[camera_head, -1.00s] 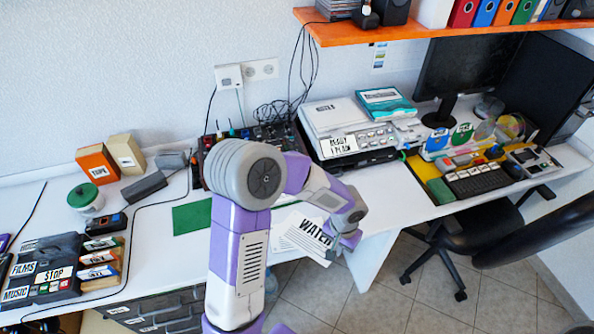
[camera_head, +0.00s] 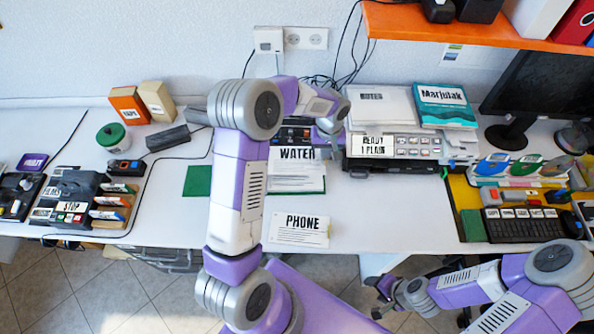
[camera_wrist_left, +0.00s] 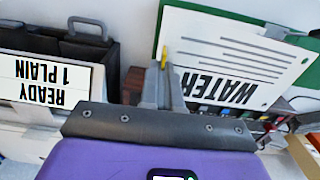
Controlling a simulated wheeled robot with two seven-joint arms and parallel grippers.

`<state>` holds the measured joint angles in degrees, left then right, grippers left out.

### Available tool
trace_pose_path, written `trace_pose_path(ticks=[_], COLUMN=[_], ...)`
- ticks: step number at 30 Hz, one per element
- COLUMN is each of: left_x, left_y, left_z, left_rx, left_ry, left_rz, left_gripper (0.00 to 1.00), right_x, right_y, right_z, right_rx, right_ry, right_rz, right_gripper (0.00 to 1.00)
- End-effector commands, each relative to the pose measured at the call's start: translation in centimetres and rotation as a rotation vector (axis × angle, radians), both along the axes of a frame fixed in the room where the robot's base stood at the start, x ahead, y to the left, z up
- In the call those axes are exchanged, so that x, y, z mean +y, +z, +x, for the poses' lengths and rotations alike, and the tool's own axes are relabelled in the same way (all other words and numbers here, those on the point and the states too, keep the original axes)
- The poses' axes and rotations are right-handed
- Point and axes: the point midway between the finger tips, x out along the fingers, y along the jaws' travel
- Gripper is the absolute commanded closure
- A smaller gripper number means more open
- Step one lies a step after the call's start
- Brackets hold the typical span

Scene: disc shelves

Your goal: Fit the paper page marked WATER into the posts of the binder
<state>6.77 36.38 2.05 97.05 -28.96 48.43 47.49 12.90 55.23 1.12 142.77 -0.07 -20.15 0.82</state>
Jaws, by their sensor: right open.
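The white page marked WATER (camera_head: 295,178) lies over the right part of the green binder, whose left cover (camera_head: 197,181) shows bare beyond my left arm. In the left wrist view the page (camera_wrist_left: 235,58) is over the green cover (camera_wrist_left: 245,15). My left gripper (camera_head: 327,148) is at the page's upper right corner, its fingers close together; in the left wrist view the fingers (camera_wrist_left: 160,88) meet the page's edge and seem shut on it. I cannot tell whether the posts pass through the page. My right gripper (camera_head: 382,298) is open and empty below the table's front edge.
A page marked PHONE (camera_head: 300,230) lies just in front of the binder. A printer marked READY 1 PLAIN (camera_head: 400,145) stands close to the right. Labelled boxes (camera_head: 75,195) are at the left. White tabletop is clear right of the PHONE page.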

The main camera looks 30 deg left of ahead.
Motion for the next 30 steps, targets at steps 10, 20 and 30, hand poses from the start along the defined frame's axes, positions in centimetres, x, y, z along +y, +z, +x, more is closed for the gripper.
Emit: trace_pose_path(ticks=[10,20,30], left_x=[0.4,0.3,0.4], left_y=[-5.7,-9.1,-9.8], left_z=[0.2,0.2,0.3], left_rx=[0.006,0.004,0.001], left_ry=[0.028,0.026,0.026], left_rz=[0.0,-0.001,-0.001], left_gripper=[1.0,1.0,1.0], right_x=[0.0,0.0,0.0], right_y=[-1.0,-1.6,-1.7], right_z=[0.0,0.0,0.1], right_rx=[-0.001,-0.001,-0.001], right_ry=[0.0,0.0,0.0], right_rz=[0.0,0.0,0.0], right_gripper=[0.4,0.4,0.4])
